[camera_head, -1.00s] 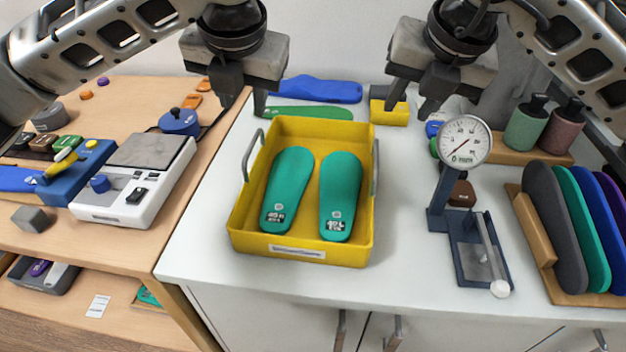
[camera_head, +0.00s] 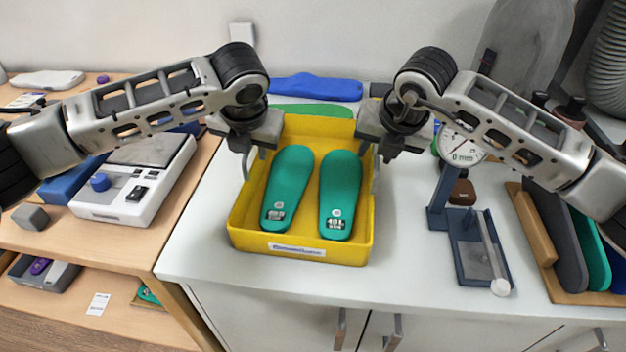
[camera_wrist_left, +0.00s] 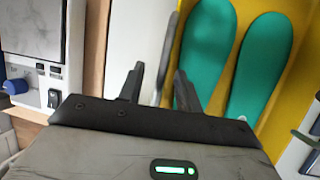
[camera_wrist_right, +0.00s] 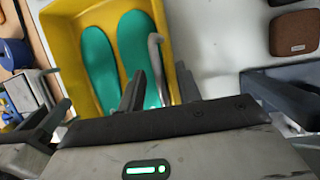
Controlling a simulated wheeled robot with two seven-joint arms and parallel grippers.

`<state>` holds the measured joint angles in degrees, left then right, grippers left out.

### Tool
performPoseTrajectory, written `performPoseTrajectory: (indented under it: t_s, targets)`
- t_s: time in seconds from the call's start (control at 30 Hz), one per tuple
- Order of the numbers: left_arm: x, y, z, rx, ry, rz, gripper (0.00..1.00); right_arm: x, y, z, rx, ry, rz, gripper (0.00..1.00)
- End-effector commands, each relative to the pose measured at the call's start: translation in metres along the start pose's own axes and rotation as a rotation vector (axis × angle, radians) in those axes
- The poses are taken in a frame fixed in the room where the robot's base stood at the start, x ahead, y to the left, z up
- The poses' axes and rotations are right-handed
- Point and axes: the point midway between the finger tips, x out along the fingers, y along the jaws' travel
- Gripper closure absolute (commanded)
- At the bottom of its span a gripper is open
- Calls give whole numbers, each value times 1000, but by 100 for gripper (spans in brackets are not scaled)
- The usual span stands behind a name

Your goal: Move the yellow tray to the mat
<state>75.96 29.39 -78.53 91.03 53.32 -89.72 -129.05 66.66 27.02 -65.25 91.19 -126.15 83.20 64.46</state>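The yellow tray (camera_head: 345,254) sits on the white worktop with two green insoles (camera_head: 287,190) lying in it. It has a grey handle on each side. My left gripper (camera_head: 254,158) is open at the left handle, which stands between its fingers in the left wrist view (camera_wrist_left: 165,62). My right gripper (camera_head: 378,156) is open at the right handle, which shows between its fingers in the right wrist view (camera_wrist_right: 156,62). Neither gripper visibly closes on a handle. I cannot make out a mat in any view.
A dial gauge stand (camera_head: 440,195) stands right of the tray, with a rack of upright insoles (camera_head: 565,240) further right. A white scale (camera_head: 125,195) is on the wooden table at left. Blue and green flat pieces (camera_head: 318,88) lie behind the tray. White worktop shows between tray and gauge.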

Motion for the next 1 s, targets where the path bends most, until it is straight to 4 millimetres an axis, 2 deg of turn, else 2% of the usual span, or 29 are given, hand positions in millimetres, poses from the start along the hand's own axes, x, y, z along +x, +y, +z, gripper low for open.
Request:
performPoseTrajectory:
  t_s: [0.1,0.4,0.43,0.53,0.57,1.0]
  targets:
    - [7,0,0,0,0,0,66,7,0,-1,0,1,0,66]
    - [8,0,0,1,-1,0,66,8,0,-1,-1,1,0,66]
    - [8,0,0,1,-1,0,68,8,0,-1,-1,1,0,69]
    - [8,0,0,1,-1,0,96,8,0,0,-1,1,0,96]
    - [8,0,0,1,-1,0,100,8,0,0,-1,1,0,100]
    - [3,1,3,0,-3,0,100,3,2,2,0,-2,2,100]
